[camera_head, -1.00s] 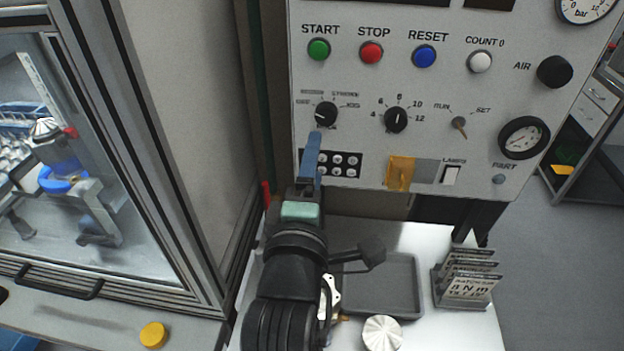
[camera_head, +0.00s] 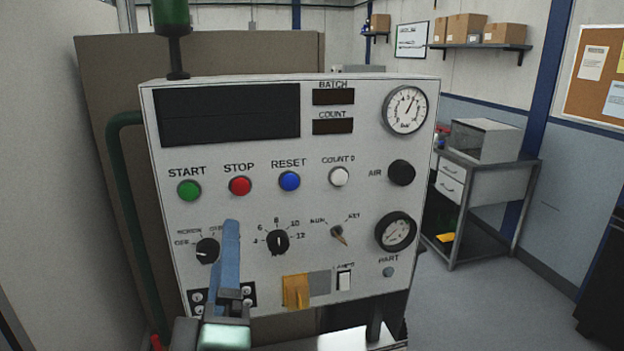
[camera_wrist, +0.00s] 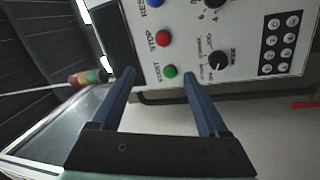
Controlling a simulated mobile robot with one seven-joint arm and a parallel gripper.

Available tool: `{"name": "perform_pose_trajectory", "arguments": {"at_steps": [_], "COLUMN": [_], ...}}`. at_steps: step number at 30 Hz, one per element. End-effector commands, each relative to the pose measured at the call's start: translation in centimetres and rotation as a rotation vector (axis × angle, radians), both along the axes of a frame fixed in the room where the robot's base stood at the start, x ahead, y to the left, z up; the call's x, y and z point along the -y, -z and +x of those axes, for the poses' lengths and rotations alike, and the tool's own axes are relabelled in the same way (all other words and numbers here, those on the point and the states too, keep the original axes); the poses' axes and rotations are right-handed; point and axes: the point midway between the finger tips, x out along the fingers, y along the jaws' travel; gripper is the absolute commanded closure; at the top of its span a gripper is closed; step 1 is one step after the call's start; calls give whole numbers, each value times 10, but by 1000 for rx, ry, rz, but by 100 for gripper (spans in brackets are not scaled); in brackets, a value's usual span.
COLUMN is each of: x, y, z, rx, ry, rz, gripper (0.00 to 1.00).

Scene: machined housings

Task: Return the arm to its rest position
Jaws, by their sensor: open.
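My gripper (camera_head: 230,255) shows at the bottom left of the head view, its blue fingers pointing up in front of the control panel (camera_head: 300,225). In the wrist view my gripper (camera_wrist: 160,85) has its two blue fingers wide apart with nothing between them. Beyond them are the panel's red stop button (camera_wrist: 163,38), green start button (camera_wrist: 170,71) and a black selector knob (camera_wrist: 218,60). In the head view the fingers overlap the area beside the left selector knob (camera_head: 207,250). I cannot tell whether they touch the panel.
The panel also bears gauges (camera_head: 405,110), a yellow tag (camera_head: 296,291) and a white lamp switch (camera_head: 344,281). A green pipe (camera_head: 125,220) runs along its left side. A steel cart (camera_head: 480,190) stands at the right over open floor.

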Motion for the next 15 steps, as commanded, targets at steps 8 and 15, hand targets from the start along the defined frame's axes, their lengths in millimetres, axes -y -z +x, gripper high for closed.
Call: {"name": "perform_pose_trajectory", "arguments": {"at_steps": [8,15], "x": [70,107], "y": [-166,-239], "z": [-41,-88], "rx": [262,396], "ry": [-154,-363], "rz": [697,1068], "gripper": [23,23]}}
